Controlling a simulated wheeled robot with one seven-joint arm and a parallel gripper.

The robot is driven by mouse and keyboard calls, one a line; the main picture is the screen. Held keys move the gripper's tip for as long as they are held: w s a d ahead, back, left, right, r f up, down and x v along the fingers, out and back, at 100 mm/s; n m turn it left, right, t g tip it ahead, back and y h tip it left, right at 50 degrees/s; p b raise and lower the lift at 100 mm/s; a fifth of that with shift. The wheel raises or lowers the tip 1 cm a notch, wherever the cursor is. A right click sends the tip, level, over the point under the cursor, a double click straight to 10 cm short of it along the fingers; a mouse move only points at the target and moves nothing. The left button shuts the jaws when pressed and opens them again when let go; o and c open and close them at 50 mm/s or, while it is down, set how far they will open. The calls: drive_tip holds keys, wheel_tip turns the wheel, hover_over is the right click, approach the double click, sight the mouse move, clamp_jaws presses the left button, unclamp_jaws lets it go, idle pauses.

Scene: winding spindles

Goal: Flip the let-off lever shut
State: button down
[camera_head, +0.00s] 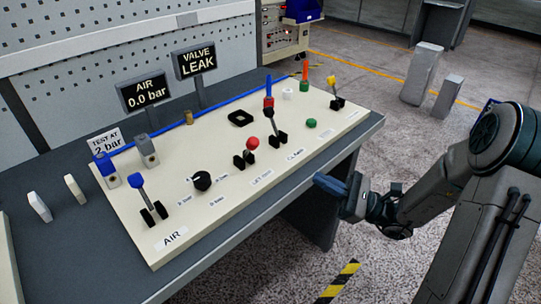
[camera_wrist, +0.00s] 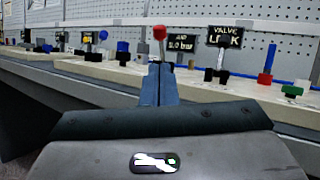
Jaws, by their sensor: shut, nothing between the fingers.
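A red-knobbed lever (camera_head: 253,143) stands on a black bracket in the middle of the cream panel (camera_head: 225,215). A small label lies in front of it, too small to read surely, so I cannot tell which lever is the let-off one. Other levers on the panel are a blue one (camera_head: 137,181) by the AIR label, a black-handled one (camera_head: 268,113) and a yellow one (camera_head: 331,80). My gripper (camera_head: 318,181) is shut and empty, just off the panel's front edge, touching no lever. In the wrist view a red knob (camera_wrist: 160,33) shows beyond the blue fingers (camera_wrist: 159,82).
Two signs read AIR 0.0 bar (camera_head: 145,91) and VALVE LEAK (camera_head: 196,61) behind the panel. A black knob (camera_head: 201,181), a green button (camera_head: 311,123) and upright coloured posts stand on it. The floor in front of the table is open around my arm.

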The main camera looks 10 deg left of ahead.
approach(252, 143)
drive_tip(key=a, duration=0.1)
drive_tip(key=w+a, duration=0.1)
drive_tip(key=a, duration=0.1)
drive_tip(key=a+r, duration=0.1)
drive_tip(key=a, duration=0.1)
drive_tip(key=shift+w+a, duration=0.1)
drive_tip(key=shift+w, duration=0.2)
drive_tip(key=shift+r+p, duration=0.2)
drive_tip(key=shift+p, duration=0.3)
